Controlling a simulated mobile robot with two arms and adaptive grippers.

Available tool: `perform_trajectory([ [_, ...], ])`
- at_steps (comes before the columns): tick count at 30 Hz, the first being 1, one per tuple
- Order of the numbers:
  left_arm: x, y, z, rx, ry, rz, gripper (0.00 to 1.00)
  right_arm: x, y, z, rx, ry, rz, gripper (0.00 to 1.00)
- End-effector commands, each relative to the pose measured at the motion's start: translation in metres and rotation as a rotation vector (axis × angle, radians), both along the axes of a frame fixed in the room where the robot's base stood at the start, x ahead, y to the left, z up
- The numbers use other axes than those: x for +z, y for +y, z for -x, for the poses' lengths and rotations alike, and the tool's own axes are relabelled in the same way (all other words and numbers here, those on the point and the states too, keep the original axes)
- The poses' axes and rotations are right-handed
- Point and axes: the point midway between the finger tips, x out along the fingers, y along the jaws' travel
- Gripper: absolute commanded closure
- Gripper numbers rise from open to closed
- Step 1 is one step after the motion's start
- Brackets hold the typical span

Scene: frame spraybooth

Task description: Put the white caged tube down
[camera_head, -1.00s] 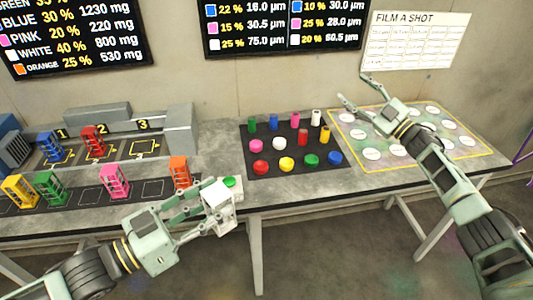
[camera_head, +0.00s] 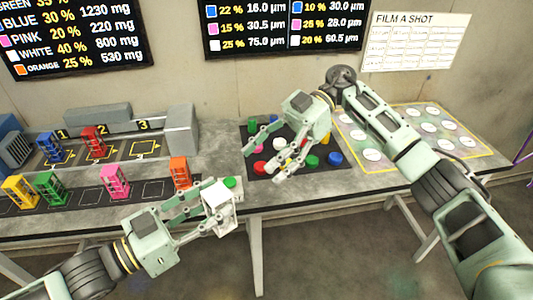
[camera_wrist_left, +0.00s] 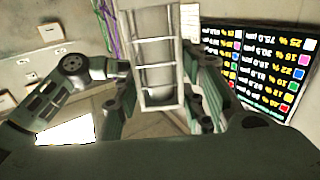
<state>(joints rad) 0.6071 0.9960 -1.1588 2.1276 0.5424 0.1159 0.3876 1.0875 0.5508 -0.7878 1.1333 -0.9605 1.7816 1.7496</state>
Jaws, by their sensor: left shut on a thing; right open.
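The white caged tube (camera_head: 221,207) is in my left gripper (camera_head: 212,210), held at the front edge of the table, in front of the orange caged tube. In the left wrist view the white caged tube (camera_wrist_left: 158,60) stands between the fingers of my left gripper (camera_wrist_left: 160,95), its white bars and pale inner tube visible. My left gripper is shut on it. My right gripper (camera_head: 264,157) is open and empty over the dark mat with the coloured caps. Whether the white caged tube touches the table is hard to tell.
A dark strip on the table holds yellow (camera_head: 19,190), green (camera_head: 50,187), pink (camera_head: 115,181) and orange (camera_head: 180,172) caged tubes, with an empty outlined square (camera_head: 152,188) between pink and orange. Blue (camera_head: 49,147) and red (camera_head: 94,141) ones stand at marks 1 and 2; mark 3 (camera_head: 145,148) is empty.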

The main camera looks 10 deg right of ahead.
Motion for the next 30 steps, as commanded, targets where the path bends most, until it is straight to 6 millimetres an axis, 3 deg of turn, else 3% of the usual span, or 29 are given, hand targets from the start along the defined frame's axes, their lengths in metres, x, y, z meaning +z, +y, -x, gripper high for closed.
perform_trajectory([
  [18,0.001,0.000,0.000,-0.001,-0.002,0.002,0.97,-0.038,0.082,0.043,0.003,0.003,0.001,0.41],
  [30,0.001,0.000,0.000,-0.001,-0.002,0.002,0.97,-0.045,0.097,0.050,0.000,0.002,0.001,0.41],
])
